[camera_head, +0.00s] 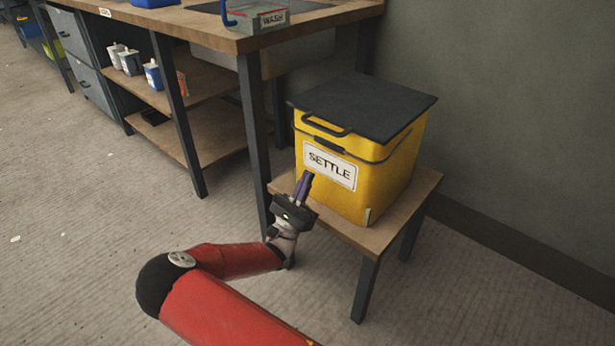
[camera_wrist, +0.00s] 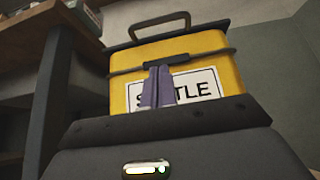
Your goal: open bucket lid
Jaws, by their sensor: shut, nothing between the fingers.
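A yellow bucket (camera_head: 385,185), box-shaped, carries a white "SETTLE" label on its front. Its flat dark lid (camera_head: 370,104) lies closed on top, with a dark loop handle (camera_head: 326,126) at the front edge. My gripper (camera_head: 307,174) is in front of the bucket's lower left front, beside the label and below the handle. Its purple fingers are shut with nothing between them. In the wrist view the fingers (camera_wrist: 157,78) cover part of the label on the bucket (camera_wrist: 215,70). The handle (camera_wrist: 160,28) stands above them, apart from the fingers.
The bucket stands on a small wooden stool (camera_head: 415,190) with dark legs. A wooden workbench (camera_head: 215,38) with shelves stands to the left, bearing a box labelled "WASH" (camera_head: 262,20). Small containers (camera_head: 130,62) sit on its shelf. A grey wall is behind the bucket. Floor in front is clear.

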